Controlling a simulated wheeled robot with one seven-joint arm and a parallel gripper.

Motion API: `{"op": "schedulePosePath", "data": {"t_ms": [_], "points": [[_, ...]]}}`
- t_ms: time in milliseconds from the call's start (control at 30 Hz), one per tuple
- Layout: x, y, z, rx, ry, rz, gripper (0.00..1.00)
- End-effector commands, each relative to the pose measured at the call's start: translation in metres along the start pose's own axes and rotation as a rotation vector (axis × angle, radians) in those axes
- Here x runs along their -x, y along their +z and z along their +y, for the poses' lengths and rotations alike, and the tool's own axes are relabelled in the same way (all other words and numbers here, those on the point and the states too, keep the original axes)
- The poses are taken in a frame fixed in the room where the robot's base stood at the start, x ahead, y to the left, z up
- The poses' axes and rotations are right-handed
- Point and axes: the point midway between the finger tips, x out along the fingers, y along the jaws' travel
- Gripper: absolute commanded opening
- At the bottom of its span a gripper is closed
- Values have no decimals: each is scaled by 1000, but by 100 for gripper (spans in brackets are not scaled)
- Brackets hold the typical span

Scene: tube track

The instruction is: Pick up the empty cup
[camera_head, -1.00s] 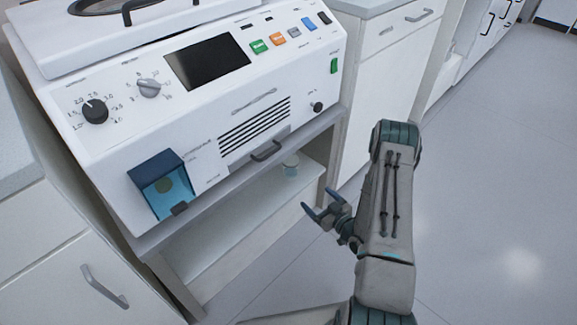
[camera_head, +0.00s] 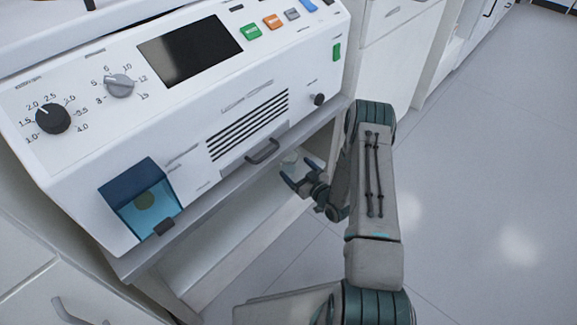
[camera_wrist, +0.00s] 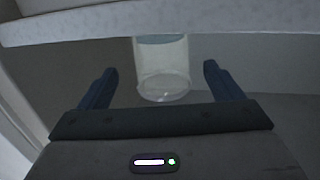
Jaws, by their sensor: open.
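A clear, see-through cup (camera_wrist: 163,70) stands on the shelf under the machine. In the wrist view it is ahead of my gripper (camera_wrist: 158,84), between the lines of the two blue fingers. The fingers are open, apart from the cup's sides, with nothing held. How far the fingertips are from the cup is hard to tell. In the head view my gripper (camera_head: 294,176) is at the shelf's front opening, and only a small part of the cup (camera_head: 289,159) shows behind it. I cannot make out anything inside the cup.
A white machine (camera_head: 190,130) with knobs, a screen and coloured buttons sits above the lower shelf (camera_head: 215,255). Its front edge is close over my gripper. A blue transparent box (camera_head: 145,205) is on its front. White cabinets (camera_head: 385,55) stand behind; open floor (camera_head: 480,180) lies to the right.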

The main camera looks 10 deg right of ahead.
Motion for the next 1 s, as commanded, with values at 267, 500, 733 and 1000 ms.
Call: {"op": "schedulePosePath", "data": {"t_ms": [267,500,733,1000], "points": [[-39,1,-3,3,-3,3,87],[-51,-2,-2,0,-2,0,87],[-51,-2,-2,0,-1,0,59],[-50,-2,-2,0,-1,0,39]]}}
